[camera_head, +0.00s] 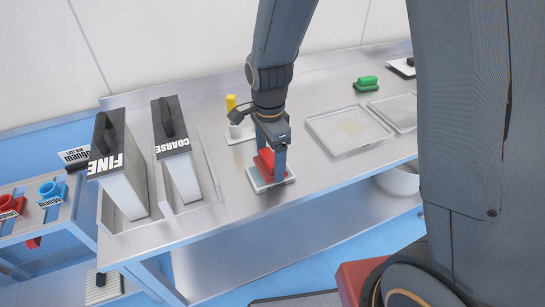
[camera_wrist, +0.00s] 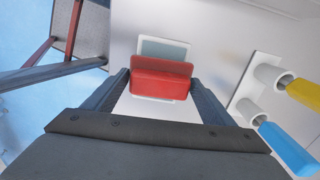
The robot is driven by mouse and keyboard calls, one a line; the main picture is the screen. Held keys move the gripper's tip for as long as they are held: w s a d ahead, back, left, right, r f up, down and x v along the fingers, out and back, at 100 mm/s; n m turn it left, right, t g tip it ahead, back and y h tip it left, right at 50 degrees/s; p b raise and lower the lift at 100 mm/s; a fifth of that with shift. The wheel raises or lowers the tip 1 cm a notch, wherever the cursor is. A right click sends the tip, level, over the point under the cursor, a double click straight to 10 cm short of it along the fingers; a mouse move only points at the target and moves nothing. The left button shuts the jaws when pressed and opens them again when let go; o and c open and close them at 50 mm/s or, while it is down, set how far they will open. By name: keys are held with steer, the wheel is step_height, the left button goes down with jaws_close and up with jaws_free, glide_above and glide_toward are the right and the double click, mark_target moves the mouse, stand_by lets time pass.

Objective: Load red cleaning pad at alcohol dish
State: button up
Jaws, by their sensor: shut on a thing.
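My gripper (camera_head: 271,160) reaches down to the steel bench and is shut on the red cleaning pad (camera_head: 264,159). In the wrist view the red pad (camera_wrist: 160,84) sits between the two fingers of my gripper (camera_wrist: 160,88). A pale, flat dish (camera_head: 270,183) is directly below the pad on the bench; part of it shows behind the pad in the wrist view (camera_wrist: 163,48).
Tall boxes marked FINE (camera_head: 123,185) and COARSE (camera_head: 180,172) stand to the left. A holder with a yellow-handled tool (camera_head: 231,102) is just behind my gripper. A shallow tray (camera_head: 347,131) and a green pad (camera_head: 366,83) lie to the right. The front bench edge is close.

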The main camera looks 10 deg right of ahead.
mark_target(271, 157)
steer(key=shift+s+f, duration=0.1)
steer(key=shift+f, duration=0.55)
stand_by(2.0)
steer(key=shift+r, duration=0.1)
steer(key=shift+r+p, duration=3.05)
steer(key=shift+r, duration=0.5)
